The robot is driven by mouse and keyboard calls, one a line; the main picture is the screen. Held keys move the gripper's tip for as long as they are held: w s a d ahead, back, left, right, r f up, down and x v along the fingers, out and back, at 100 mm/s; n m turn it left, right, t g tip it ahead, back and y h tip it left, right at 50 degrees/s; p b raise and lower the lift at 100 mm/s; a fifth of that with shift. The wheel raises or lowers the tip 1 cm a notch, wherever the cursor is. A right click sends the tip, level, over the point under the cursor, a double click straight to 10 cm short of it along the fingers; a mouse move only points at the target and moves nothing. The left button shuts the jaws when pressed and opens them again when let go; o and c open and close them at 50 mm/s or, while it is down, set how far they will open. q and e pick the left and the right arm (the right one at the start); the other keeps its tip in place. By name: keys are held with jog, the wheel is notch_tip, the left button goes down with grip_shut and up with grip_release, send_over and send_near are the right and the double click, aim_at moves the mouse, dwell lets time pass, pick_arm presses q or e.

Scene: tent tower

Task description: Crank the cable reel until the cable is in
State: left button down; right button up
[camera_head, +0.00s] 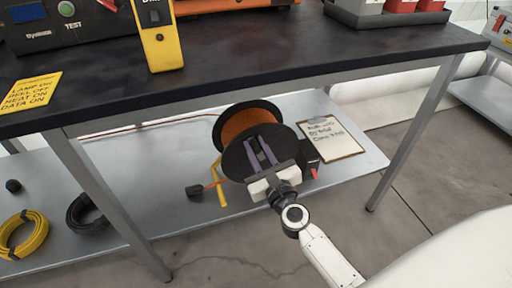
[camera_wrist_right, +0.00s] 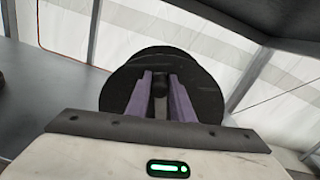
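The cable reel (camera_head: 240,125) stands on the lower shelf under the bench. It has black round flanges, and orange cable is wound between them. A thin red-orange cable (camera_head: 150,128) runs from the reel's left along the back of the shelf. My right gripper (camera_head: 258,146) reaches in front of the near flange. In the right wrist view, its purple fingers (camera_wrist_right: 160,84) sit on both sides of a dark crank knob (camera_wrist_right: 160,87) and appear closed on it. The flange (camera_wrist_right: 205,95) fills the view behind. The rest of the crank is hidden. My left gripper is not in view.
A black plug-like piece (camera_head: 194,190) lies left of the reel, near a yellow bracket (camera_head: 218,178). A clipboard (camera_head: 331,137) lies to the right. Yellow (camera_head: 22,234) and black coils (camera_head: 88,214) lie at left. The bench top (camera_head: 300,52) overhangs; a metal leg (camera_head: 410,125) stands right.

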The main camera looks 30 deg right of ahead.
grip_shut()
jog(key=d+m, duration=0.2)
jog(key=d+m+b, duration=0.1)
jog(key=m, duration=0.1)
jog(key=shift+s+r, duration=0.2)
jog(key=shift+s, duration=0.05)
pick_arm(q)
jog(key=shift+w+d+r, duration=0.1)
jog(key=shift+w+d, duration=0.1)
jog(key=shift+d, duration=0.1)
pick_arm(e)
jog(key=o, duration=0.6)
grip_release()
jog(key=b, duration=0.3)
send_near(262, 135)
jog(key=shift+s, duration=2.05)
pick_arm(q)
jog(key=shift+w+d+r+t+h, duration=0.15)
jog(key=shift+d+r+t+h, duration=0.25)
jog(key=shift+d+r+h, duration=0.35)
pick_arm(e)
jog(key=shift+a+f, duration=0.1)
jog(key=shift+a, duration=0.2)
